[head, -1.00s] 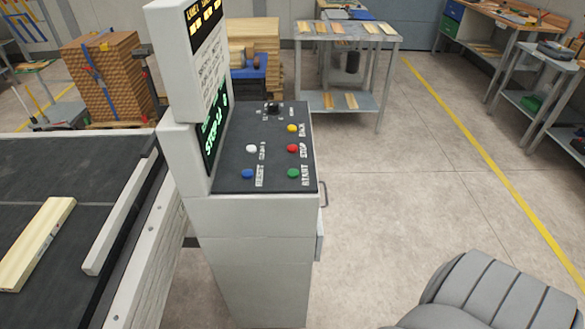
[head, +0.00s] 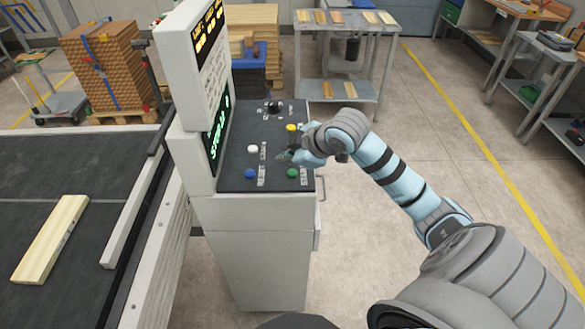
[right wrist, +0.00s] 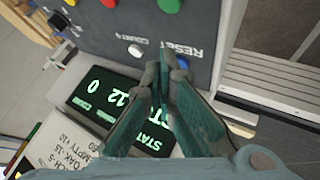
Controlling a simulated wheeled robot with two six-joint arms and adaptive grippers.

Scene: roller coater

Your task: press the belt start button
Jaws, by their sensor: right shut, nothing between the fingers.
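The green button (head: 292,173), labelled START, is at the near right of the dark sloped panel (head: 235,185) on the console. It also shows at the top edge of the right wrist view (right wrist: 170,5). My right gripper (head: 284,156) is over the panel, a little behind and left of the green button in the head view. Its fingers (right wrist: 165,65) are together and empty, and they point towards the panel near the blue button (right wrist: 179,62). I cannot tell how high the tips are above the panel. My left gripper is not in view.
A blue button (head: 250,174), a white button (head: 252,149), a yellow button (head: 291,127) and a black knob (head: 273,107) share the panel. The red button (right wrist: 108,3) is hidden in the head view. The display tower (head: 190,100) stands left. A board (head: 50,238) lies on the belt.

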